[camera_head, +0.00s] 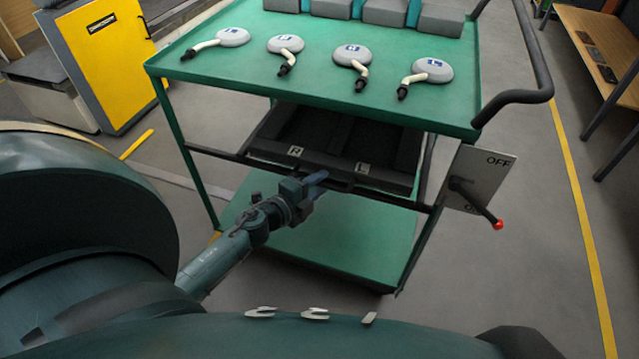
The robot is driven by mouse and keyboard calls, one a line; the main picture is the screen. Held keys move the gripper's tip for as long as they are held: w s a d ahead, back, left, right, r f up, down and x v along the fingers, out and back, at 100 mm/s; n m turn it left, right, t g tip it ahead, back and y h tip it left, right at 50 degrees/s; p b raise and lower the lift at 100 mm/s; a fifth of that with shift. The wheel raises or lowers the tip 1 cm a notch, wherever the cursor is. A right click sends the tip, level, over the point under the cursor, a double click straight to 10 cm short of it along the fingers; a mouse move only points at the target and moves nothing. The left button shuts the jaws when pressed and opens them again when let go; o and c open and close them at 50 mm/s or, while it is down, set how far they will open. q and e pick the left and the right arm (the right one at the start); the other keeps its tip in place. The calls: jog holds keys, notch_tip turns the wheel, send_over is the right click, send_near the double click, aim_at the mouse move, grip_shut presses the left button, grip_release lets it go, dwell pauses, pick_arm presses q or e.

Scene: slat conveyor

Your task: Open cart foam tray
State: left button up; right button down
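A green cart (270,50) stands ahead of me. Under its top shelf is a dark foam tray (380,181) with two compartments; its front carries the labels R and L. The tray's front part shows below the shelf edge, and its back is hidden under the shelf. My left gripper (318,180) is at the tray's front edge, between the two labels. Its bluish fingertips are small here, and I cannot tell whether they are closed on the edge or a handle. My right gripper is not in view.
Several grey round parts with cables (352,55) lie on the cart top, with grey blocks behind. A switch panel (482,180) with a red-tipped lever is on the cart's right side.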

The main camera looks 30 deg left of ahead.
pick_arm(q)
jog(key=shift+w, duration=0.4)
jog(key=shift+c, duration=0.3)
grip_shut()
